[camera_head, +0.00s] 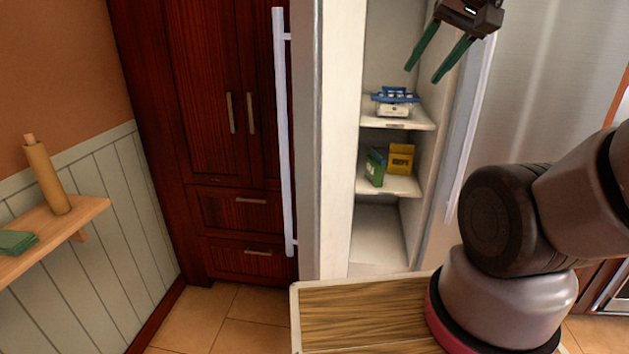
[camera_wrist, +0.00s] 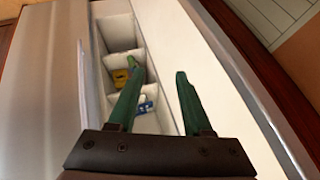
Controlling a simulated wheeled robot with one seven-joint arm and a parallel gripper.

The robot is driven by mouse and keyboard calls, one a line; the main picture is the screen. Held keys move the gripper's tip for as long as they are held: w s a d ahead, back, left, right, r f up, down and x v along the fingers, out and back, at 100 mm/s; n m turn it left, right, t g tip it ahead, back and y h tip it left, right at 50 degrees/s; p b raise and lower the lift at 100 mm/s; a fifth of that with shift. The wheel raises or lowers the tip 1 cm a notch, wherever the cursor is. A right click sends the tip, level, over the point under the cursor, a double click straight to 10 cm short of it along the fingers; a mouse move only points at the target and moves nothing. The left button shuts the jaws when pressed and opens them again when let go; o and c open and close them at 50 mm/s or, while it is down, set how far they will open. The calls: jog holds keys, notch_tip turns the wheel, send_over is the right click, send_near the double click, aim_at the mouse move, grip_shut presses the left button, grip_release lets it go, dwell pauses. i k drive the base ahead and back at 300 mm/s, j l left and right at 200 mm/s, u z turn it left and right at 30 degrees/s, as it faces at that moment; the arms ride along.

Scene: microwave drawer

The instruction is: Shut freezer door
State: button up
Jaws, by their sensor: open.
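The freezer door (camera_head: 335,150) stands wide open at the left of the compartment in the head view, its pale inner face towards the opening. Its long vertical handle (camera_head: 282,130) is on the far left side. In the wrist view the door's inner face (camera_wrist: 215,75) runs along the right. The open freezer compartment (camera_head: 380,235) shows white shelves with a few packages. My gripper (camera_head: 422,74) is open and empty, high in front of the compartment. In the wrist view its green fingers (camera_wrist: 158,72) are apart, with the door's inner face beyond the right finger. I see no clear contact.
The right fridge door (camera_head: 530,110) is shut, with its own handle (camera_head: 470,130). A dark wooden cabinet (camera_head: 210,90) stands left of the freezer. A wall shelf (camera_head: 85,215) holds a wooden bottle-like object (camera_head: 47,175). Bare tiled floor (camera_head: 225,320) shows at lower left.

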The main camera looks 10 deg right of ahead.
aim_at(328, 37)
jog(key=j+z, duration=0.25)
jog(key=j, duration=0.35)
jog(key=j+z, duration=0.2)
jog(key=j, duration=0.4)
jog(key=j+z, duration=0.25)
jog(key=j, duration=0.35)
jog(key=k+j+z, duration=0.25)
jog(key=j, duration=0.35)
jog(key=i+j+u, duration=0.2)
jog(key=u, duration=0.2)
jog(key=j, duration=0.1)
